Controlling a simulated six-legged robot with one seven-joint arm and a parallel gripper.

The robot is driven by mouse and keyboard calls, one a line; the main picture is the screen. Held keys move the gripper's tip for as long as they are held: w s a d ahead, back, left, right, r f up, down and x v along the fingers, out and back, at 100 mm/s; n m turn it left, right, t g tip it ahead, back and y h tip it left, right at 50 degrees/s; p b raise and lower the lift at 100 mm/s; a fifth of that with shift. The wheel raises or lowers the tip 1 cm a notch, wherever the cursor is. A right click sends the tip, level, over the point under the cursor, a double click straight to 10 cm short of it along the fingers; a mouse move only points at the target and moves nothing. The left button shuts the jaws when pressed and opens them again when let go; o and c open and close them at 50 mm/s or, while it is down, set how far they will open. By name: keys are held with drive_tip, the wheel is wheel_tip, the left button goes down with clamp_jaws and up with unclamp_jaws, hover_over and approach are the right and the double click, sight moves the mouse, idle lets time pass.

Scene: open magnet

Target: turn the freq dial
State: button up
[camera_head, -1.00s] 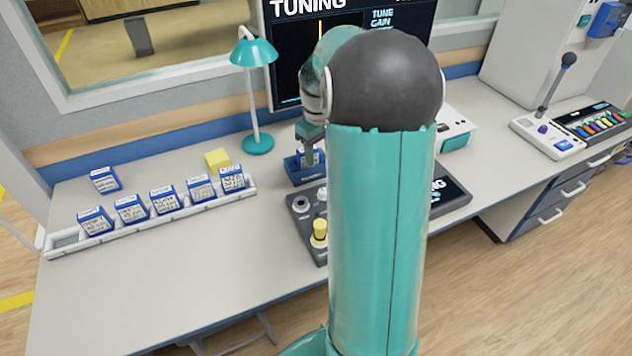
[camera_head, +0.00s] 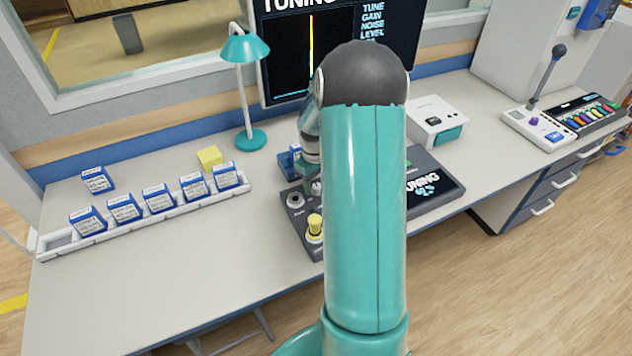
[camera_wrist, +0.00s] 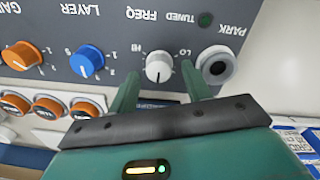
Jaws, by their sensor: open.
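The freq dial (camera_wrist: 159,67) is a small white-grey knob on the dark console panel in the wrist view, under an upside-down FREQ label. HI and LO marks stand at either side of it. My gripper (camera_wrist: 160,82) is open, with one green finger to each side just below the dial, and nothing is between the fingers. I cannot tell whether they touch the dial.
The PARK socket (camera_wrist: 214,66) is close to the right finger. The blue layer knob (camera_wrist: 88,61) and orange gain knob (camera_wrist: 21,55) lie left. A yellow knob (camera_head: 315,226) stands on the console's near part. A teal lamp (camera_head: 246,60) and a tuning screen (camera_head: 290,65) are behind.

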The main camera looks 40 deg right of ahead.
drive_tip(key=shift+f, duration=0.1)
drive_tip(key=c, duration=1)
drive_tip(key=shift+m, duration=0.4)
drive_tip(key=shift+d+m, duration=0.1)
drive_tip(key=shift+m, duration=2.3)
drive_tip(key=o, duration=1)
